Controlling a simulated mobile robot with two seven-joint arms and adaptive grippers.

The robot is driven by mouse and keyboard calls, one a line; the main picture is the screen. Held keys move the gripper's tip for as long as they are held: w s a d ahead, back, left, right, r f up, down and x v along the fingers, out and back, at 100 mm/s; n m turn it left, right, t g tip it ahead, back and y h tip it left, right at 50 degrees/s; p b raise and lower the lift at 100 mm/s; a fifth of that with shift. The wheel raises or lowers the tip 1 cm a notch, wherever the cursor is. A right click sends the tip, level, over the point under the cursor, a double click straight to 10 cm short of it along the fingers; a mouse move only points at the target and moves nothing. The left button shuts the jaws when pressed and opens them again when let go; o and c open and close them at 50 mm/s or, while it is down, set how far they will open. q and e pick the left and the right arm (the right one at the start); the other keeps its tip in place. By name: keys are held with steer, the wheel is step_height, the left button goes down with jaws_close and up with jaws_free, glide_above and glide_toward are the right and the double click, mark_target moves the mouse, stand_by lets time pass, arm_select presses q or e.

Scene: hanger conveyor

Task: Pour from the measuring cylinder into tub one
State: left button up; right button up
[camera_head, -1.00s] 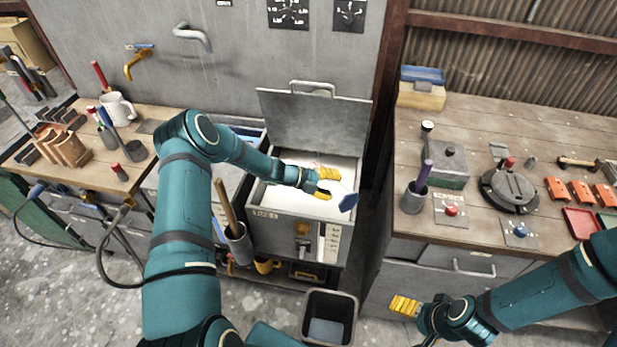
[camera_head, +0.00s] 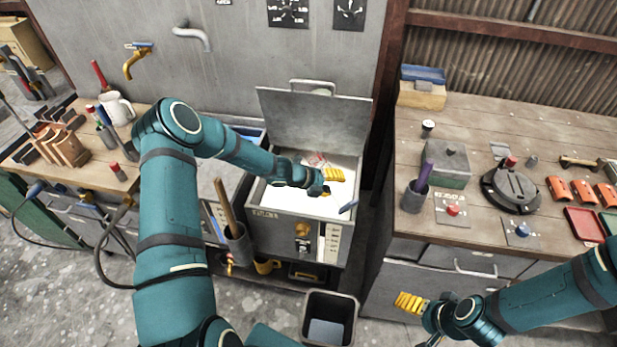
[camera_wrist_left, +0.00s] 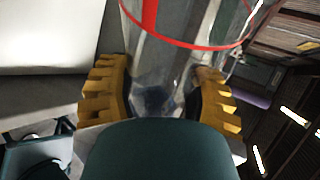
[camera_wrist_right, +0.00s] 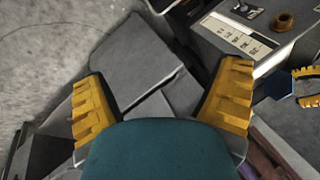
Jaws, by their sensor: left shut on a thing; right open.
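My left gripper (camera_head: 330,181) is over the open grey tub (camera_head: 275,226) with a pale interior and a raised lid. It is shut on the clear measuring cylinder (camera_wrist_left: 172,65), which has a red ring in the left wrist view. In the head view the cylinder is tilted, its blue base (camera_head: 348,207) at the lower right and a reddish part toward the back left; my gripper hides its middle. No liquid stream is distinguishable. I cannot read the tub's label clearly. My right gripper (camera_head: 411,303) is open and empty, low before the right bench.
A holder with a wooden handle (camera_head: 239,245) stands at the tub's left front. A dark bin (camera_head: 328,318) is on the floor below. The right bench (camera_head: 500,125) carries a grey box, a round device and a cup (camera_head: 414,196). The left bench holds a white mug (camera_head: 116,108).

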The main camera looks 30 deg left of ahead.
arm_select(q)
steer(key=y+b, duration=0.1)
steer(key=b, duration=0.4)
steer(key=a+r+m+t+y+b, duration=0.1)
steer(key=b, duration=0.4)
steer(key=m+b, duration=0.1)
steer(key=b, duration=0.4)
steer(key=shift+w+a+r+y, duration=0.15)
steer(key=shift+w+r+y, duration=0.2)
steer(key=shift+w+y, duration=0.05)
steer(key=shift+r+b, duration=0.15)
steer(key=shift+b, duration=0.25)
steer(key=shift+r, duration=0.1)
arm_select(e)
step_height(320, 180, down, 18)
steer(key=s, duration=0.2)
steer(key=shift+a+r+g, duration=0.25)
steer(key=shift+a+g, duration=0.15)
steer(key=shift+s, duration=0.1)
